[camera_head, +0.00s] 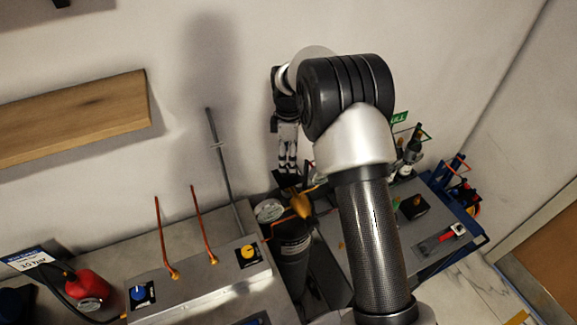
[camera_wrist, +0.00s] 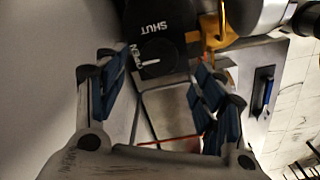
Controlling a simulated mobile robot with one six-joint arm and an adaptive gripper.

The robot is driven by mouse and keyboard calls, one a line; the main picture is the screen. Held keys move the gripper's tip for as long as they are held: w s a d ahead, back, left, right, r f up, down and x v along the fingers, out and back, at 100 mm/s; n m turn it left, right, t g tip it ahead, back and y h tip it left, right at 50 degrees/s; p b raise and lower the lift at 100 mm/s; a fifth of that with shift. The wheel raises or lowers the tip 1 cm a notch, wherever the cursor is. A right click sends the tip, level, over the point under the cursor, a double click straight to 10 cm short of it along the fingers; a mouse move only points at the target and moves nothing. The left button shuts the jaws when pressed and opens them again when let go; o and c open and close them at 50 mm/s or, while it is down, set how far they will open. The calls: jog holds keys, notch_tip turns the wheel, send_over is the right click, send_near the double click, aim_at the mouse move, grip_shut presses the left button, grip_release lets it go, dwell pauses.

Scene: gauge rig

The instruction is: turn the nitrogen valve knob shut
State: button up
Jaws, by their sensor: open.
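A dark valve knob (camera_wrist: 157,62) with a short white pointer line shows in the wrist view, on a black plate (camera_wrist: 160,20) lettered SHUT and OPEN. The line lies beside the word OPEN. My gripper (camera_wrist: 152,78) is open, its blue-padded fingers on the left and right of the picture with the knob between and beyond their tips. I cannot tell whether they touch it. In the head view my gripper (camera_head: 288,172) points down above a brass fitting (camera_head: 301,204); the dark knob cannot be made out there.
A round gauge (camera_head: 269,210) and a dark cylinder (camera_head: 294,262) stand below my gripper. At left is a grey box with a blue knob (camera_head: 137,293), a yellow knob (camera_head: 248,252) and copper pipes (camera_head: 202,228). A red canister (camera_head: 88,286) stands farther left. A bench (camera_head: 430,235) lies right.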

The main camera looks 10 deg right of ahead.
aim_at(288, 171)
jog(key=shift+f, duration=2.4)
jog(key=c, duration=1.1)
